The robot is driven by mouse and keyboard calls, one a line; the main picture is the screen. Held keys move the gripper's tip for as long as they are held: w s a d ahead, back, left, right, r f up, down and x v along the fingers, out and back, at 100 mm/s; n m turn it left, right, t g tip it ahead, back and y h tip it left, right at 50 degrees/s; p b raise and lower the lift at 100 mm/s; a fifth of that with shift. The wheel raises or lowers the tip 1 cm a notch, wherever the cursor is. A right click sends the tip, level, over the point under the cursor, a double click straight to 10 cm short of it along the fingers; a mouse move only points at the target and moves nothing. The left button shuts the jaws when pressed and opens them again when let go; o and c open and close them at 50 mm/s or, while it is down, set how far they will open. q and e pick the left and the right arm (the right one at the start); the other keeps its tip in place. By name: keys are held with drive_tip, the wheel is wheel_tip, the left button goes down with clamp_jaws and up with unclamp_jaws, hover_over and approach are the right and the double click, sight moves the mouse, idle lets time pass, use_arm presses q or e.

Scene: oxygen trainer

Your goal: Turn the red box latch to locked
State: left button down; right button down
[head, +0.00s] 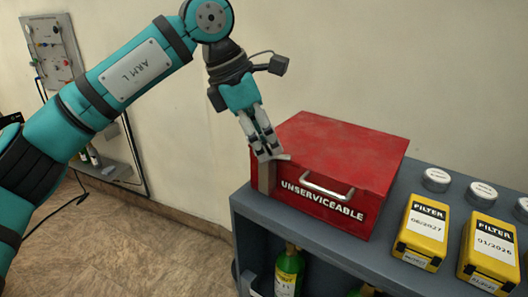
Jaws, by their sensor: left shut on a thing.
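The red box (345,153) labelled "UNSERVICEABLE" stands on the left end of a grey shelf unit, its lid closed. A silver handle (326,190) is on its front. The latch (281,157) is a small pale lever at the top of a grey upright plate at the box's front left corner. My left gripper (268,152) points down at this corner and is shut on the latch lever, with its fingertips hiding part of it. My right gripper is not in view.
Two yellow filter boxes, one marked 06/2027 (420,233) and one marked 01/2026 (488,252), stand right of the red box. Round white-topped tins (436,180) stand behind them. Green bottles (289,272) are on the grey unit's (330,250) lower shelf. A wall panel (52,48) hangs far left.

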use_arm(q)
drive_tip(key=n+t+b, duration=0.1)
drive_tip(key=n+b, duration=0.1)
drive_tip(key=n, duration=0.1)
drive_tip(key=n+t+y+b, duration=0.1)
drive_tip(key=n+b, duration=0.2)
drive_tip(key=shift+s+d+f+n, duration=0.1)
drive_tip(key=shift+n, duration=0.2)
drive_tip(key=n+t+y+b, duration=0.1)
drive_tip(key=n, duration=0.2)
drive_tip(key=shift+b, duration=0.4)
drive_tip(key=shift+d+n+t+y+b, duration=0.1)
drive_tip(key=shift+n+t+y+b, duration=0.35)
drive_tip(key=shift+n, duration=1.25)
drive_tip(key=shift+r+y, duration=0.2)
drive_tip(key=shift+y, duration=0.05)
drive_tip(key=c, duration=1.1)
unclamp_jaws()
drive_tip(key=shift+f, duration=0.1)
drive_tip(key=shift+s, duration=0.1)
